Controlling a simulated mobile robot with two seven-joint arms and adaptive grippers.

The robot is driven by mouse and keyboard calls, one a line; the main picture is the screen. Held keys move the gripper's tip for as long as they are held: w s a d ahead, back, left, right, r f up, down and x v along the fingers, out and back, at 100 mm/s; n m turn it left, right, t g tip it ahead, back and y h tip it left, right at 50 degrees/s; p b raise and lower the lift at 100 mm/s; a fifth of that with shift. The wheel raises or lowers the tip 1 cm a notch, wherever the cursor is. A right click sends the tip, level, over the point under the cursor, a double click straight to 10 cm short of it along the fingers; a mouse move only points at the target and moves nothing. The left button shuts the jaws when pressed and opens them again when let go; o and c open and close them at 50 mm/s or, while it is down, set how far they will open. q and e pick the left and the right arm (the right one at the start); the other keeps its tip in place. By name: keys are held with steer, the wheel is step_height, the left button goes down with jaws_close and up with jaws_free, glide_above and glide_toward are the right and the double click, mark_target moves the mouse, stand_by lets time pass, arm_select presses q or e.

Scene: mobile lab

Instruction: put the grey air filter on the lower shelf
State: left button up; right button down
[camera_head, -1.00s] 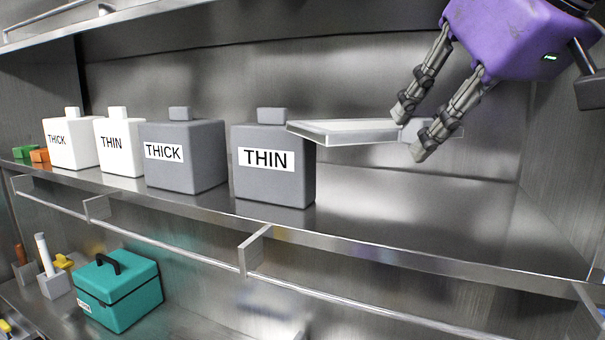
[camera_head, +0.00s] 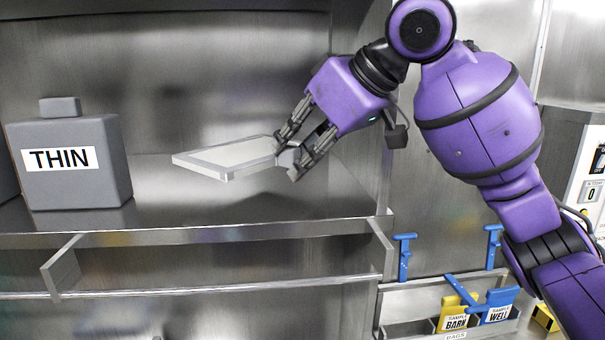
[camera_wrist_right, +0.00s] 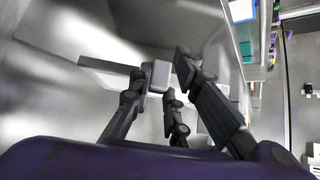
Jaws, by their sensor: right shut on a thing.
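The grey air filter (camera_head: 225,158) is a thin flat panel with a pale face and a grey frame. My right gripper (camera_head: 297,160) is shut on a small tab at its right end and holds it nearly level above the upper shelf (camera_head: 200,236). In the right wrist view the filter (camera_wrist_right: 98,73) shows nearly edge-on at the fingers of the gripper (camera_wrist_right: 168,80). The space below the upper shelf shows at the bottom left, but the lower shelf's surface is not clearly in view. My left gripper is out of view.
A grey container labelled THIN (camera_head: 70,165) stands on the upper shelf, left of the filter. A rail (camera_head: 220,288) on brackets runs below the shelf edge. A side wall closes the shelf at the right. Beyond it are blue-handled tools and sample bins (camera_head: 455,312).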

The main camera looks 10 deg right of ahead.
steer(key=shift+w+d+f, duration=0.15)
steer(key=shift+d+f, duration=0.05)
steer(key=shift+f, duration=0.1)
step_height(320, 180, down, 3)
steer(key=shift+w+d+f, duration=0.1)
steer(key=shift+d+f, duration=0.05)
steer(key=shift+f, duration=0.05)
